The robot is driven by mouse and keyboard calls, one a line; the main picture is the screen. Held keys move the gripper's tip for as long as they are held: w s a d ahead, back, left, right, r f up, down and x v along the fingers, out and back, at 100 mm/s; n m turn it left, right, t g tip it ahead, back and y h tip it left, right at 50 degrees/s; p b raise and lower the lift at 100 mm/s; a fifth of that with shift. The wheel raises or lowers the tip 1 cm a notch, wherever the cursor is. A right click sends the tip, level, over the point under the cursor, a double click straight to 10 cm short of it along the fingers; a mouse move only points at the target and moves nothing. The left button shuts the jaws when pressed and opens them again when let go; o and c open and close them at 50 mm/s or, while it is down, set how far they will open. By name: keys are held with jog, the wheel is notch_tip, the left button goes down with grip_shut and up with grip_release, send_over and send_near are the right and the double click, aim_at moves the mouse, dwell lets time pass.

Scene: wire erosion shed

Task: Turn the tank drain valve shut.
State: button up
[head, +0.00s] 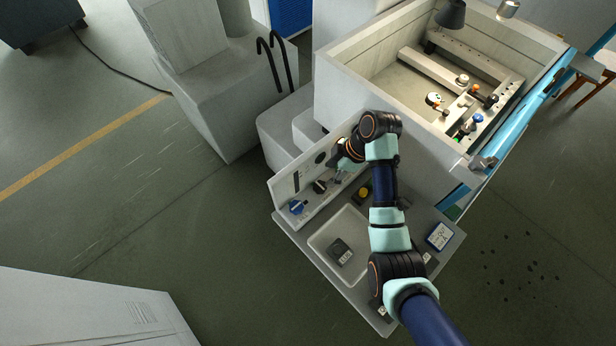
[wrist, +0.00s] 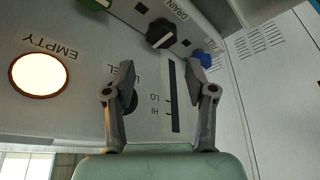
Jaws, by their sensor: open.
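The drain valve is a black lobed knob (wrist: 160,33) on the sloped grey control panel, beside a label reading DRAIN. In the head view the black knob (head: 320,186) sits near the panel's lower left end. My gripper (wrist: 163,72) is open and empty, its two fingers spread over the panel. The knob shows beyond the fingertips, roughly between them and apart from them. In the head view my gripper (head: 341,166) is just up and right of the knob, its fingers partly hidden by my wrist.
A blue knob (wrist: 201,57) sits close by the right fingertip in the wrist view. A lit round lamp (wrist: 39,75) is labelled EMPTY. A slot gauge (wrist: 174,98) is marked HI and LO. A tray (head: 318,246) holds a dark device. The open tank (head: 336,60) stands behind.

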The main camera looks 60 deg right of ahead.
aim_at(321, 186)
jog(key=x, duration=0.7)
jog(key=shift+s+a+f, duration=0.1)
jog(key=shift+s+f, duration=0.1)
jog(key=shift+f, duration=0.2)
jog(key=c, duration=0.9)
